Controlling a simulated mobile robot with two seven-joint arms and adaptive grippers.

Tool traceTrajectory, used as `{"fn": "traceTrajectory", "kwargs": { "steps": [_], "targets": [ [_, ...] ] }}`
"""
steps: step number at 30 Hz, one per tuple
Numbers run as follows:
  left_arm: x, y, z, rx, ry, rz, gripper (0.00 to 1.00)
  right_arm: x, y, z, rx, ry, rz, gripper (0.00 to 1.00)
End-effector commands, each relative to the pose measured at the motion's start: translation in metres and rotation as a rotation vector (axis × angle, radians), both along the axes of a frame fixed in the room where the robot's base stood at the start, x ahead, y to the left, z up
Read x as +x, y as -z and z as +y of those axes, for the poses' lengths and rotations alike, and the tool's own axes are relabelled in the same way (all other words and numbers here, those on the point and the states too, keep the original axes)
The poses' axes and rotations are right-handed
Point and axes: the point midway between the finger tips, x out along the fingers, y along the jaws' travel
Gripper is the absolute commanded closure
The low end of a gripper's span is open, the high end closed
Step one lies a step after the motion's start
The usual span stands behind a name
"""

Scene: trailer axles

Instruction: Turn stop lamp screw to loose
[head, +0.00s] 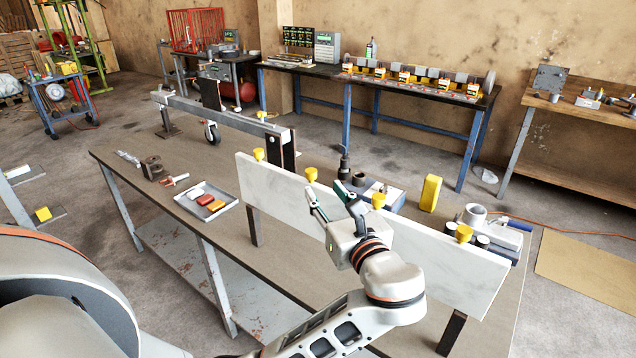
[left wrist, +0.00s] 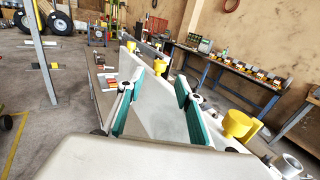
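A pale upright board (head: 275,185) stands along the table with several yellow knobs on its top edge. I cannot tell which is the stop lamp screw. One knob (head: 311,174) is just beyond the fingertips of my left gripper (head: 322,187); others are the far knob (head: 258,154), the knob (head: 378,200) beside the gripper and the near knob (head: 464,233). My right gripper is out of view.
On the table (head: 180,225), a grey tray (head: 222,210) with coloured blocks lies left of the board. A yellow block (head: 430,193) and metal parts (head: 477,215) stand behind it.

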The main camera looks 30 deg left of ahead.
Motion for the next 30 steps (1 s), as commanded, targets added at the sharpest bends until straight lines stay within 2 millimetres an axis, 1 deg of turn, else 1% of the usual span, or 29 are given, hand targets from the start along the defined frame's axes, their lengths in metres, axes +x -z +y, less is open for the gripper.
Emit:
{"fn": "traceTrajectory", "kwargs": {
  "steps": [1,3,7,17,20,23,26,27,29,30],
  "targets": [
    [-0.004,0.001,-0.006,-0.002,0.001,0.001,0.65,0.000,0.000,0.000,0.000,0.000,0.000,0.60],
    [-0.009,0.001,-0.013,-0.002,0.001,0.001,0.65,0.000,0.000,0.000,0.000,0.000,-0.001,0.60],
    [-0.014,0.000,-0.019,0.000,0.000,0.000,0.65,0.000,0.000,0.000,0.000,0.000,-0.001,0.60],
    [-0.016,0.000,-0.020,0.000,0.000,0.000,0.65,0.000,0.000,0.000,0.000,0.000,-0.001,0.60],
    [-0.017,0.008,-0.018,-0.026,0.005,-0.005,0.65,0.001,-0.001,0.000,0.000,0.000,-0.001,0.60],
    [-0.020,0.035,-0.009,-0.133,0.022,-0.032,0.65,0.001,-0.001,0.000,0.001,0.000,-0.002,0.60],
    [-0.030,0.081,0.004,-0.327,0.036,-0.084,0.65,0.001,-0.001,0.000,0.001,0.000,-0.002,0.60],
    [-0.037,0.103,0.010,-0.429,0.035,-0.115,0.65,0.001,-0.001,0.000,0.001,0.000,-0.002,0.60],
    [-0.049,0.138,0.017,-0.594,0.022,-0.170,0.65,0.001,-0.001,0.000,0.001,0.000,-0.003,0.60],
    [-0.058,0.160,0.021,-0.707,0.008,-0.210,0.65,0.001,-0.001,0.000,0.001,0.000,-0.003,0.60]
  ]
}}
